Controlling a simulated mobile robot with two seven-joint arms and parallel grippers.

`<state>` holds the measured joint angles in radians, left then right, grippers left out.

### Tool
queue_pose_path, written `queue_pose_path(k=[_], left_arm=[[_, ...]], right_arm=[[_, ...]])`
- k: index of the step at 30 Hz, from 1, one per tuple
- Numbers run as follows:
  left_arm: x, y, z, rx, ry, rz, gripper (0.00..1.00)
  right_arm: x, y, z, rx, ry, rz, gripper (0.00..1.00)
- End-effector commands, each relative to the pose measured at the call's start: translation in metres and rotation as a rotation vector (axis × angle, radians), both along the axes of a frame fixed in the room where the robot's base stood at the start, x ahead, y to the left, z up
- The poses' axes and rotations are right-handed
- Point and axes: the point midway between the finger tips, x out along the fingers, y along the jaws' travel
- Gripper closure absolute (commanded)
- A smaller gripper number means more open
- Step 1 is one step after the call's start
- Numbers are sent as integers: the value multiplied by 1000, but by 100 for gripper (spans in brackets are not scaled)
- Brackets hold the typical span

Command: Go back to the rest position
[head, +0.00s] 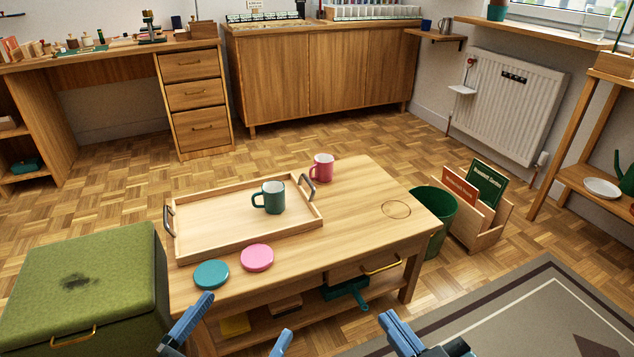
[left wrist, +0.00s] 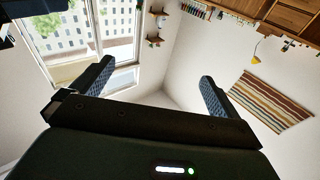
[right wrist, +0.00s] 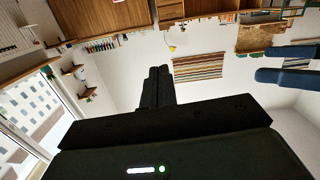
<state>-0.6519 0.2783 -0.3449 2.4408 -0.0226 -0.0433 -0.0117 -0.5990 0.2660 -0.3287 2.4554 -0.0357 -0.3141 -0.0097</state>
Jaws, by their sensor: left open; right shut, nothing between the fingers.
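My left gripper (head: 236,328) is low in the head view, in front of the near edge of the table. Its two blue-padded fingers are spread and empty; they also show wide apart in the left wrist view (left wrist: 150,82). My right gripper (head: 396,332) is to the right of it, past the table's near right corner. Its fingers are together with nothing between them, as the right wrist view (right wrist: 159,85) also shows. Neither gripper touches anything that I can see.
A low wooden table (head: 345,215) holds a wooden tray (head: 215,232) with a green mug (head: 269,198). A pink mug (head: 321,167), a teal coaster (head: 211,274) and a pink coaster (head: 257,257) are beside the tray. A green ottoman (head: 85,270) stands left; a bin (head: 435,215) stands right.

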Motion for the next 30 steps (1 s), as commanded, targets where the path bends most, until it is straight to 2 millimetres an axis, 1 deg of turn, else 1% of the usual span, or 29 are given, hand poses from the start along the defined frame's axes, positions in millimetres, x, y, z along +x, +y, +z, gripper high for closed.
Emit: queue_pose_path(k=[1, 6, 7, 8, 9, 17, 21, 26, 30], left_arm=[[0, -3, -13, 0, -26, -10, 0], [-1, -11, -24, -6, -101, -40, 0], [-1, -11, -17, -6, -105, -42, 0], [1, -10, -1, -2, -85, -36, 0], [2, -10, 3, 5, -65, -30, 0], [11, -3, 24, 45, 61, 2, 0], [14, 3, 40, 71, 155, 25, 0], [13, 11, 56, 103, 276, 55, 0], [10, 18, 70, 128, 382, 78, 0]], right_arm=[[-3, 5, -8, 25, -60, 21, 100], [-17, 18, 2, 118, -259, 78, 100], [-18, 19, 11, 128, -278, 83, 100], [-16, 18, 27, 119, -257, 74, 100], [-14, 17, 31, 112, -236, 68, 100], [-5, 10, 52, 70, -110, 31, 100], [-3, 5, 68, 43, -18, 6, 100], [-3, -3, 84, 11, 102, -28, 100], [-6, -11, 97, -16, 208, -56, 100]])
